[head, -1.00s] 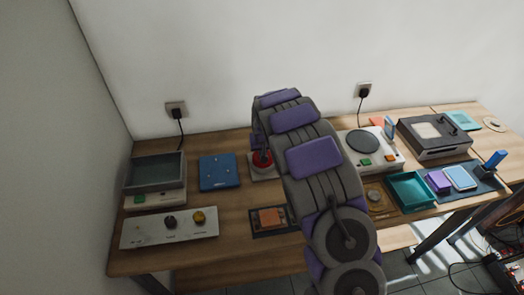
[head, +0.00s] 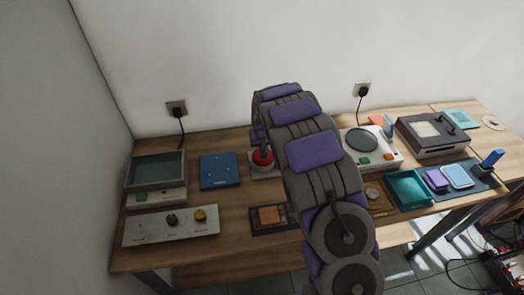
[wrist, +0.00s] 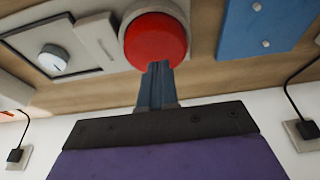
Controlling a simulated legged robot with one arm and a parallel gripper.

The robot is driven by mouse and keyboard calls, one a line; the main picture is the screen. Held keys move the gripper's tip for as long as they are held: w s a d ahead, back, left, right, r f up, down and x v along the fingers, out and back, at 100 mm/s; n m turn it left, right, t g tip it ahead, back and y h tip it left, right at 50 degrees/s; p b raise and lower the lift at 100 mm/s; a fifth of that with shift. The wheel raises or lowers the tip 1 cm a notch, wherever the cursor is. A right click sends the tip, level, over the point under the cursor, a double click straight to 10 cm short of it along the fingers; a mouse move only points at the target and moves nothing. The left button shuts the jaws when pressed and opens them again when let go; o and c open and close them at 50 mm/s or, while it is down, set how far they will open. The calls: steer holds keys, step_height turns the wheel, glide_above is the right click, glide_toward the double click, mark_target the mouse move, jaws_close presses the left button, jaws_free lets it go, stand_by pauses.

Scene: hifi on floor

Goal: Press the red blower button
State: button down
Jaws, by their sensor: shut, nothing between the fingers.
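The red blower button (head: 263,163) is a round red dome on a pale base at the back middle of the table, partly hidden by my arm. It shows large in the wrist view (wrist: 155,40), with its grey ring around it. My gripper (wrist: 158,68) is shut and empty, its fingertips overlapping the button's edge in the wrist view. In the head view the gripper (head: 263,150) points down just over the button. I cannot tell whether the tips touch it.
A blue board (head: 219,171) lies left of the button, and a white control panel with knobs (head: 190,226) is nearer the front. An orange block on a dark mat (head: 262,228) lies in front. A white turntable-like device (head: 376,162) stands to the right. The wall is close behind.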

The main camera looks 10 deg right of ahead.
mark_target(264, 161)
steer(key=p+v, duration=0.1)
steer(key=v, duration=0.9)
steer(key=shift+r, duration=0.2)
steer(key=shift+w, duration=0.2)
steer(key=w+n+g, duration=0.1)
steer(key=n, duration=0.5)
steer(key=w+r+n+g+b, duration=0.1)
steer(key=n, duration=0.5)
steer(key=w+r+n+g+b, duration=0.1)
steer(key=n, duration=0.5)
steer(key=shift+w+d, duration=0.3)
steer(key=shift+d, duration=0.05)
steer(key=shift+f, duration=0.1)
